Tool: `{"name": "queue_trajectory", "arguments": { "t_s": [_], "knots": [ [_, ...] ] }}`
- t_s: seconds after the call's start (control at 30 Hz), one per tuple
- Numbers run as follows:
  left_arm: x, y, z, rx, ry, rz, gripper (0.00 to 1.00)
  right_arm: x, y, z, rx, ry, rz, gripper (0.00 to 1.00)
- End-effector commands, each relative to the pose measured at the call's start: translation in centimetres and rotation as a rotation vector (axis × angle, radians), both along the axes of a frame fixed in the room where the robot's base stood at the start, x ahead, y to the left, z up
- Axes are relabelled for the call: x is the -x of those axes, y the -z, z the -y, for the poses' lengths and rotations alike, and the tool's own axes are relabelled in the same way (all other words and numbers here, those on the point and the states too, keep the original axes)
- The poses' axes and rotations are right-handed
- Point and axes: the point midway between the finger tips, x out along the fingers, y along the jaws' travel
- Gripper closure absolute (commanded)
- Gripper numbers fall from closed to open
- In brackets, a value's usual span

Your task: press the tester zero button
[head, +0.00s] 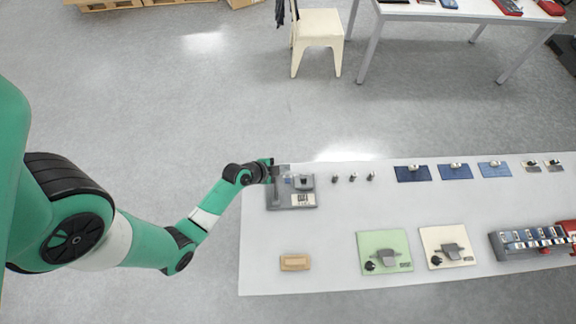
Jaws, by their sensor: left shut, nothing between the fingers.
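The tester (291,199) is a grey flat unit with a raised part and a small white label, at the far left end of the white table. My left gripper (277,181) is over the left part of the tester, shut and empty. Whether its fingertips touch the tester I cannot tell. The zero button is too small to make out, or is hidden by the gripper. My right gripper is not in view.
The white table (340,220) also holds several small grey parts (352,177), blue mats (411,173), a tan block (295,262), a green mat (384,240), a cream mat (432,234) and a rack (530,240). A chair (319,25) stands behind.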

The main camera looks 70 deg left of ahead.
Motion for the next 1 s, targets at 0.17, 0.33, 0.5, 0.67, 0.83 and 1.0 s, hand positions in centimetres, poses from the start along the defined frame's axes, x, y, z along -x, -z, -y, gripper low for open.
{"name": "queue_trajectory", "arguments": {
  "t_s": [0.17,0.33,0.5,0.67,0.83,1.0],
  "knots": [
    [0.0,0.7,0.0,0.0,0.001,0.001,1.0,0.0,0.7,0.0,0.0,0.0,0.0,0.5],
    [-0.1,2.7,0.0,0.0,0.001,0.001,1.0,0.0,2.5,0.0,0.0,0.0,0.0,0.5],
    [-0.1,5.3,0.0,0.0,0.001,0.001,1.0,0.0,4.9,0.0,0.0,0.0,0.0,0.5],
    [-0.1,7.5,0.0,-0.001,0.001,0.002,1.0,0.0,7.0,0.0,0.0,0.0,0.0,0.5],
    [-0.1,8.7,0.0,-0.001,0.001,0.002,1.0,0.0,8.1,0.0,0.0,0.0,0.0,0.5],
    [-0.1,8.8,0.0,-0.001,0.001,0.002,1.0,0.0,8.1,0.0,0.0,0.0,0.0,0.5]
  ]
}}
